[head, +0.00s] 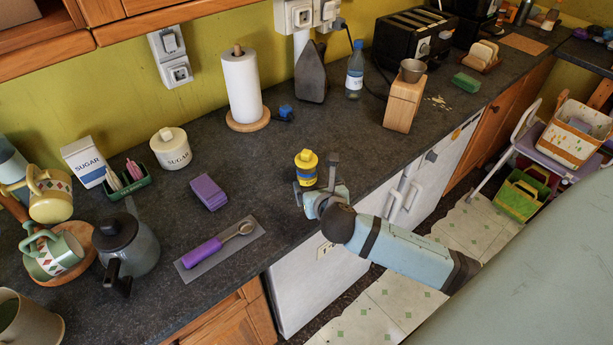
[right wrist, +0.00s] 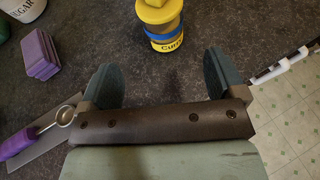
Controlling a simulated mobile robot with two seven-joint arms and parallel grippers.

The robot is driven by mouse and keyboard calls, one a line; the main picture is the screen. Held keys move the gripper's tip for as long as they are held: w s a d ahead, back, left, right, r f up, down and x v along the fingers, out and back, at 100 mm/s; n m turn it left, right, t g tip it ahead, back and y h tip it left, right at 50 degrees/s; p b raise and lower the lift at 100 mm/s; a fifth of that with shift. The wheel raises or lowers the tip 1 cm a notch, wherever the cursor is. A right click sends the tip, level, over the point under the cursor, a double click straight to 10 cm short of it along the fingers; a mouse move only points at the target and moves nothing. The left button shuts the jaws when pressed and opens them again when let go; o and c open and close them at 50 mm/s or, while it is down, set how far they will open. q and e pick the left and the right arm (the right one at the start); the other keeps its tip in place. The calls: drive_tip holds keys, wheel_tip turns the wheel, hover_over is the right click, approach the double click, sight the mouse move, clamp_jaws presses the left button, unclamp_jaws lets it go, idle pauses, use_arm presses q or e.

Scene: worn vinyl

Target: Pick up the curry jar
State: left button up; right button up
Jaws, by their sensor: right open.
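The curry jar (head: 306,168) is a small yellow jar with a blue band and a yellow lid. It stands upright on the dark worktop (head: 290,140). In the right wrist view the jar (right wrist: 163,24) is at the top, with part of its "Curry" label readable and its top cut off by the frame. My right gripper (head: 318,183) is close beside the jar in the head view. In the right wrist view the right gripper (right wrist: 160,75) is open, its two fingers apart and pointing toward the jar, with bare worktop between them. My left gripper is not in view.
A purple block (head: 208,192) and a purple-handled spoon (head: 215,246) on a grey mat lie left of the jar. A kettle (head: 128,246), sugar jar (head: 171,148), paper towel roll (head: 242,85) and wooden block (head: 403,103) stand around. Worktop near the jar is clear.

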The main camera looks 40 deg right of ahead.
sight(309, 172)
drive_tip(key=x, duration=1.1)
drive_tip(key=shift+s+d+f+p, duration=0.1)
drive_tip(key=shift+d+f+p, duration=0.1)
drive_tip(key=shift+p, duration=0.15)
drive_tip(key=shift+s, duration=0.1)
drive_tip(key=shift+c, duration=0.3)
drive_tip(key=c, duration=1.1)
